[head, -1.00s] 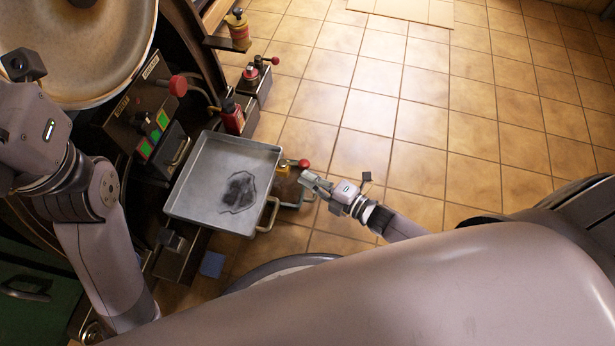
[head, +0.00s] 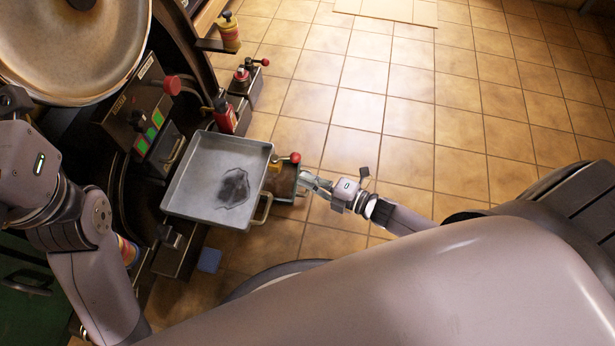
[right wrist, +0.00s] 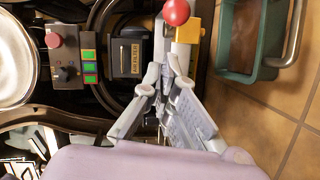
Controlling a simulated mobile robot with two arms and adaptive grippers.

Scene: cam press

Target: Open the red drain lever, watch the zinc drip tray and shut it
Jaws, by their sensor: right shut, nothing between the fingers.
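The red ball knob (head: 295,157) of the drain lever sits by a yellow block at the right edge of a wide grey metal tray (head: 190,200) with a dark stain in it. The red knob also shows at the top of the right wrist view (right wrist: 176,12), above the yellow block (right wrist: 188,29). My right gripper (head: 306,184) is shut and empty just below the knob, with no clear contact; its fingertips also show in the right wrist view (right wrist: 165,72). A small container (right wrist: 255,75) with brown contents lies to their right. My left arm is at the left; its fingers are out of view.
A blue pad (head: 209,260) lies on the floor. Tiled floor on the right is clear.

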